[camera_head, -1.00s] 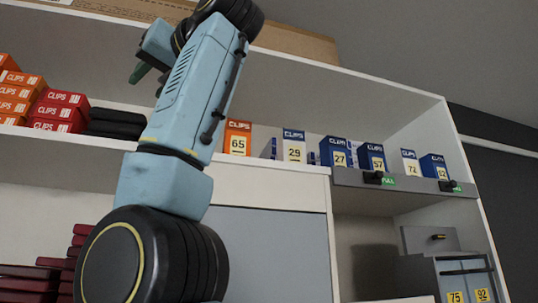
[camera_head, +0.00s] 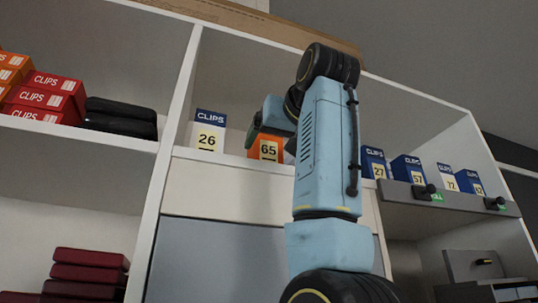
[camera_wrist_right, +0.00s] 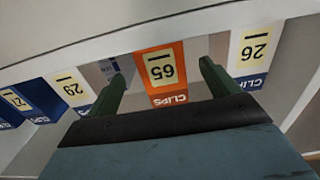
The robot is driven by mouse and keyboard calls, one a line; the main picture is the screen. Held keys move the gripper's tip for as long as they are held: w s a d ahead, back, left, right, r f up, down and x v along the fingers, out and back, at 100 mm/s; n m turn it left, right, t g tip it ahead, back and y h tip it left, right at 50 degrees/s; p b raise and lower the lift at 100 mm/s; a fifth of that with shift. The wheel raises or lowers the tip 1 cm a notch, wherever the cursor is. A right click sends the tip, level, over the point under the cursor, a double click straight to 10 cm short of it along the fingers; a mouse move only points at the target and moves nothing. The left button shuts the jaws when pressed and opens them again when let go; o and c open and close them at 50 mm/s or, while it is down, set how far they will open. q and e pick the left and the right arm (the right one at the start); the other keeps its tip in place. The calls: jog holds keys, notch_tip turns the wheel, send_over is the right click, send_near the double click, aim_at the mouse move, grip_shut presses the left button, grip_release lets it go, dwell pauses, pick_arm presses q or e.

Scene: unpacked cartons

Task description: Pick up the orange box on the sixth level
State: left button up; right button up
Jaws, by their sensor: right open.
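The orange box (camera_head: 265,147) labelled 65 stands upright on the shelf, with its right side partly hidden by my right arm in the head view. In the right wrist view, the orange box (camera_wrist_right: 163,72) appears upside down between the two fingers. My right gripper (camera_wrist_right: 162,72) is open and empty, with a dark green finger on either side of the box's image. I cannot tell whether the fingers touch it. In the head view, the right gripper (camera_head: 254,131) overlaps the box's upper left. My left gripper is not in view.
A white-and-blue box 26 (camera_head: 208,131) stands left of the orange box, near a shelf divider (camera_head: 172,130). Box 29 (camera_wrist_right: 72,88) is on its other side. Several clips boxes (camera_head: 408,169) stand farther right. Red boxes (camera_head: 50,93) and black cases (camera_head: 120,118) fill the left bay.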

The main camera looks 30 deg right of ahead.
aim_at(270, 154)
jog(key=x, duration=0.3)
jog(key=shift+d+p, duration=0.15)
jog(key=shift+p, duration=0.25)
jog(key=shift+w, duration=0.25)
jog(key=shift+w+d+r+p, duration=0.1)
jog(key=shift+w+r+p, duration=0.1)
jog(key=shift+w+p, duration=0.35)
jog(key=p+x, duration=0.2)
jog(key=x, duration=0.1)
jog(key=shift+w+r, duration=0.2)
jog(key=shift+w+d+f, duration=0.1)
jog(key=shift+w+d, duration=0.05)
jog(key=shift+w, duration=0.3)
jog(key=shift+s, duration=0.1)
jog(key=c, duration=1.2)
